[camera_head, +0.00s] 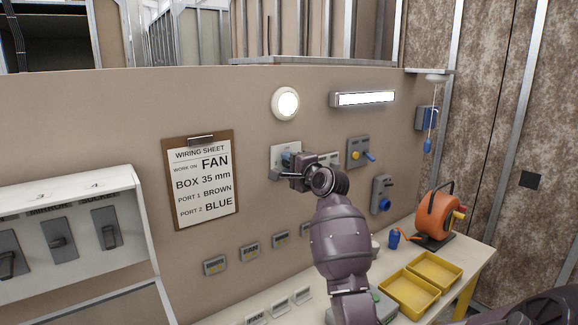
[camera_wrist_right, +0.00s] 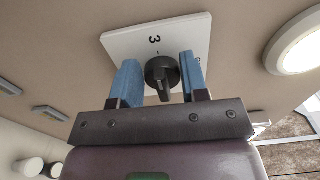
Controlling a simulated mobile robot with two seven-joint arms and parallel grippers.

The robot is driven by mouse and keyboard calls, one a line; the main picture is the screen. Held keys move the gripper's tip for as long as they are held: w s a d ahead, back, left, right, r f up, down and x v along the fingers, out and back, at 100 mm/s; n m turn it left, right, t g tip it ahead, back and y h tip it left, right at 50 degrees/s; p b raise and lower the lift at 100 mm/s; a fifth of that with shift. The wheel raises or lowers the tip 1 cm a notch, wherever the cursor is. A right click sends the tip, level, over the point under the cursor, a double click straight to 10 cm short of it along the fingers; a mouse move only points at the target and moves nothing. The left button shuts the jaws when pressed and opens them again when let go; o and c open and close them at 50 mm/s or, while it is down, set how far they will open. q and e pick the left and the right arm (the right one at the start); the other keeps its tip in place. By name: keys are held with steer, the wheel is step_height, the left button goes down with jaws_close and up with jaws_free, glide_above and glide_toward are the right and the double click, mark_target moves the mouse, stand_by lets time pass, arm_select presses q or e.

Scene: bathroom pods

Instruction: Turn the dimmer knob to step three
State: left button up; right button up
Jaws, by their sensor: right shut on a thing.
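The dimmer knob (camera_wrist_right: 162,72) is black and round with a raised grip bar, on a white square plate (camera_wrist_right: 120,42) on the wall. A printed 3 with a short tick shows beside the knob in the wrist view, and another mark is partly covered by a finger. My right gripper (camera_wrist_right: 160,80) has its blue fingers on both sides of the knob and is shut on it. In the head view the right gripper (camera_head: 286,168) covers the knob and much of the plate (camera_head: 277,153). Which mark the knob points at is not clear. My left gripper is not in view.
A lit round lamp (camera_head: 286,103) and a lit bar lamp (camera_head: 363,98) are above the plate. A clipboard wiring sheet (camera_head: 201,183) hangs to the left. Switch boxes (camera_head: 359,153) are to the right. Yellow trays (camera_head: 409,290) and an orange cable reel (camera_head: 436,216) stand on the bench.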

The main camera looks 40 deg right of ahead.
steer(key=o, duration=0.9)
steer(key=shift+s, duration=0.1)
arm_select(q)
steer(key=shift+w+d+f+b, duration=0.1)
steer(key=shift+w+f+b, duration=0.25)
steer(key=shift+b, duration=0.45)
arm_select(e)
steer(key=s, duration=0.7)
steer(key=s+a, duration=0.1)
steer(key=s, duration=0.2)
steer(key=shift+s+a, duration=0.1)
steer(key=shift+s, duration=0.2)
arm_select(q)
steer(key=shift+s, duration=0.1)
arm_select(e)
steer(key=shift+f, duration=0.1)
